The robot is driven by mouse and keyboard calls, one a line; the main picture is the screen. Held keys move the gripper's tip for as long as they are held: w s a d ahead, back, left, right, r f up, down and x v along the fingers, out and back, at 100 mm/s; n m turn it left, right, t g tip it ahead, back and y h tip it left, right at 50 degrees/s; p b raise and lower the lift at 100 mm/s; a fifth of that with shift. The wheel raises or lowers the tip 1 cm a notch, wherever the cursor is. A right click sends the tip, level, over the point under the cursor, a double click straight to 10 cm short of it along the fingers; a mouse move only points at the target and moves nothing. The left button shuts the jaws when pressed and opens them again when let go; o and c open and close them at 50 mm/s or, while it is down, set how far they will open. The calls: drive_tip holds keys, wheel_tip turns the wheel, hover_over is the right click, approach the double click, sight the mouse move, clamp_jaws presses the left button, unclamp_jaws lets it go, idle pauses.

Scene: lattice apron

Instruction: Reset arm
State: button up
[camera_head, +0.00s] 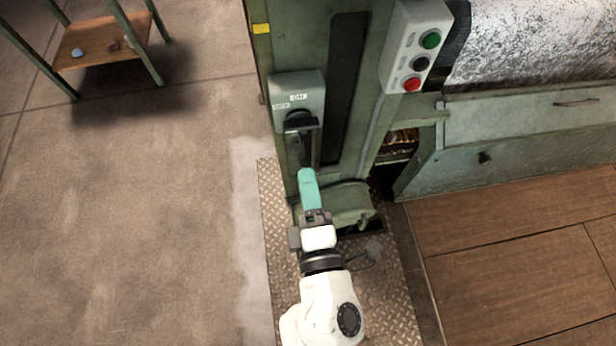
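My gripper (314,216) is at the end of my white arm, in the lower middle of the view, in front of a green machine column (290,40). A rounded teal piece (308,188) extends up from the gripper's dark jaws. I cannot tell whether it is held or part of the gripper, and the fingertips do not show clearly. A grey switch box (298,90) with ON and OFF labels is on the column above, with a black handle (301,122) at its lower edge. The teal piece appears apart from this handle in the picture.
A control box (416,50) with green, black and red buttons is at upper right, beside a silvery roll (540,40). A tread plate (275,240) lies under my arm. Wooden boards (510,250) are at right. A small table (100,40) stands upper left; the left floor is clear.

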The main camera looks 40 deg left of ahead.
idle(0.3)
drive_tip(key=w+d+f+m+h+p, duration=0.1)
drive_tip(key=w+d+f+m+h, duration=0.25)
drive_tip(key=d, duration=0.55)
drive_tip(key=w+d+f+m+h, duration=0.1)
drive_tip(key=w+d+m+h, duration=0.2)
drive_tip(key=d+m+h, duration=0.35)
drive_tip(key=w+d+f+m+h+p, duration=0.1)
drive_tip(key=w+d+f+m+h, duration=0.15)
drive_tip(key=d+m, duration=0.65)
drive_tip(key=s+d+f+m+g+h, duration=0.2)
drive_tip(key=s+d+g, duration=0.15)
drive_tip(key=d, duration=0.35)
drive_tip(key=s+d+f+m+g+h, duration=0.1)
drive_tip(key=s+d+m+g, duration=0.2)
drive_tip(key=d, duration=0.5)
drive_tip(key=s+d+m+g+y+p, duration=0.1)
drive_tip(key=s+d+m+g, duration=0.2)
drive_tip(key=s, duration=0.9)
drive_tip(key=shift+f+m+g, duration=0.35)
drive_tip(key=shift+m+g, duration=0.2)
drive_tip(key=shift+m, duration=0.15)
